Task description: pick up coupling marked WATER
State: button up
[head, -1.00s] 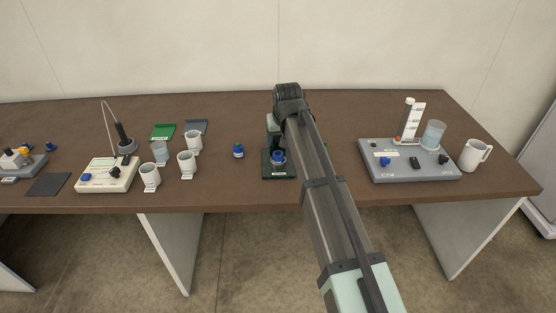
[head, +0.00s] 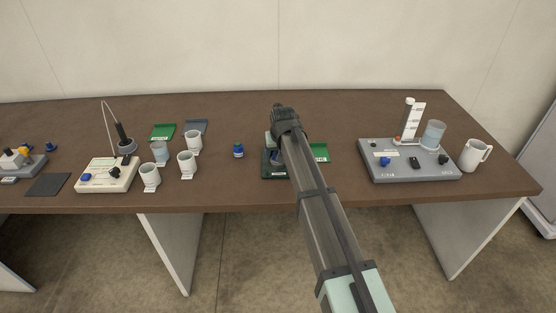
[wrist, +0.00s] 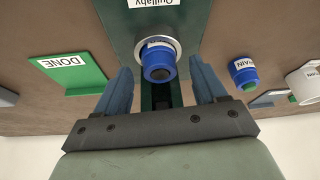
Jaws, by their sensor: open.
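A blue coupling (wrist: 158,62) sits in a pale ring on a dark green stand (wrist: 118,22) in the wrist view. Its white label is cut off at the top, so I cannot read WATER on it. My gripper (wrist: 161,74) is open, with one finger on each side of this coupling; I cannot tell whether they touch it. A second blue coupling (wrist: 243,76) stands apart to the right, its label ending in "RAIN". It shows left of the stand (head: 269,171) in the head view (head: 238,151). There my arm hides the first coupling and my fingertips.
A green DONE tray (wrist: 75,82) lies beside the stand; it also shows in the head view (head: 320,152). A grey device (head: 400,172) and a white jug (head: 473,156) stand right. Several cups, including one (head: 187,164), stand left.

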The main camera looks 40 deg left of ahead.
jog(key=shift+w+a+f, duration=0.1)
jog(key=shift+a+f, duration=0.05)
jog(key=shift+f, duration=0.15)
jog(key=shift+c, duration=0.4)
jog(key=c, duration=1.1)
jog(key=shift+c, duration=0.2)
jog(key=shift+r, duration=0.15)
